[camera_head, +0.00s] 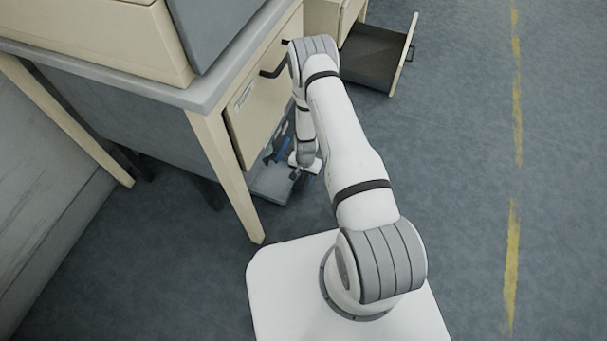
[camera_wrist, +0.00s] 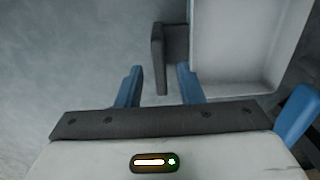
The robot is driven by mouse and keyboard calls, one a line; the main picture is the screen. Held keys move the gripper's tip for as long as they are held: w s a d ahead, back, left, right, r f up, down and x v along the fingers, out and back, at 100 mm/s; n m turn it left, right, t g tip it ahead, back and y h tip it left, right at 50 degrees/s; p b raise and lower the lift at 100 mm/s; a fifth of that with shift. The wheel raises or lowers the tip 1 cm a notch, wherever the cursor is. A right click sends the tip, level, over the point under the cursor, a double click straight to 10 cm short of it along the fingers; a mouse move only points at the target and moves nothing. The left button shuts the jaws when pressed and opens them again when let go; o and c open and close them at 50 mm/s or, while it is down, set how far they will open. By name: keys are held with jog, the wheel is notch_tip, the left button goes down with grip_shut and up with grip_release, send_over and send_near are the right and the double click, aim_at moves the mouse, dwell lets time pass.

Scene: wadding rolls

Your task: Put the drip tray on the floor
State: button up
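A shallow light-grey tray, which looks like the drip tray (camera_wrist: 235,75), fills the upper right of the wrist view. A dark grey handle-like piece (camera_wrist: 157,60) stands at its left side. My gripper (camera_wrist: 160,70) is open, its blue fingers apart, with the lower end of that grey piece between the fingertips; gaps show on both sides of it. In the head view, my gripper (camera_head: 303,168) is low beside the desk, and the tray (camera_head: 272,186) shows beneath the desk front. My arm hides part of it, and I cannot tell what it rests on.
The desk (camera_head: 110,70) stands at the left, its leg (camera_head: 232,185) close to the tray. An open drawer (camera_head: 378,55) juts out beyond my arm. A blue item (camera_wrist: 298,115) is right of my gripper. The floor (camera_head: 470,190) on the right is clear.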

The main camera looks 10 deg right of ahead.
notch_tip(320, 180, up, 12)
jog(key=p, duration=0.4)
jog(key=shift+s, duration=0.1)
dwell(0.6)
